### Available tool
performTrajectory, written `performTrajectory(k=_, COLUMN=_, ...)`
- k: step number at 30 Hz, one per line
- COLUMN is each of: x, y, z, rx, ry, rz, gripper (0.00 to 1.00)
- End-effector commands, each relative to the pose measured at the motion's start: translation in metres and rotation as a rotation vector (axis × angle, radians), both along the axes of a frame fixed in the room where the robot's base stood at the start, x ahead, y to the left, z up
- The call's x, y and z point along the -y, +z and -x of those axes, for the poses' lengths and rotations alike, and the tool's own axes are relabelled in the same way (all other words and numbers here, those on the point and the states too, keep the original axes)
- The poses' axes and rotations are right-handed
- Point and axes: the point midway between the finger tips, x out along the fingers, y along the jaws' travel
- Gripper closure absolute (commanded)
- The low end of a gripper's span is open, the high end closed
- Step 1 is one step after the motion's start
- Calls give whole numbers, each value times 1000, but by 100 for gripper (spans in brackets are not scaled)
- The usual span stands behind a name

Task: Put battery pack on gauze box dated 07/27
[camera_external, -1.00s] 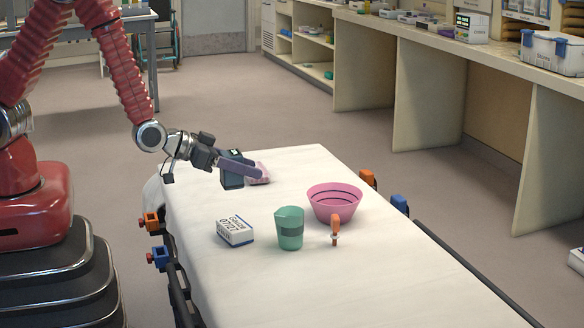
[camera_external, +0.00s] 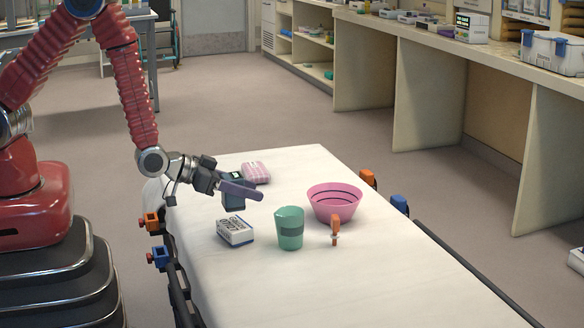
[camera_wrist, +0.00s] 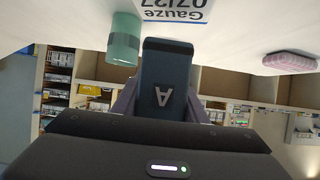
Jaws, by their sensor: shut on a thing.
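My gripper (camera_external: 243,189) is shut on a dark blue battery pack (camera_external: 233,202) and holds it over the white stretcher top. In the wrist view the battery pack (camera_wrist: 165,85) shows a letter A between the fingers. The white and blue gauze box (camera_external: 235,231) lies on the stretcher just below and in front of the pack in the external view. In the wrist view the gauze box (camera_wrist: 173,8) is at the top edge, its upside-down label reading Gauze 07/27. The pack appears apart from the box; the exact height gap is hard to tell.
A green cup (camera_external: 290,229) stands right of the gauze box. A pink bowl (camera_external: 334,201) and an orange-handled item (camera_external: 334,229) are further right. A pink patterned pack (camera_external: 256,172) lies behind my gripper. The stretcher's front end (camera_external: 370,290) is clear.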

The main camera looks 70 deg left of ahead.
Motion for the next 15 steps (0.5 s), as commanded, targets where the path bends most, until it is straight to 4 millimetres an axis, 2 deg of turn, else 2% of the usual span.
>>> performTrajectory(k=9, x=0, y=0, z=0, rx=2, ry=0, rz=0, gripper=98)
performTrajectory(k=15, x=0, y=-16, z=0, rx=-1, ry=0, rz=-1, gripper=98)
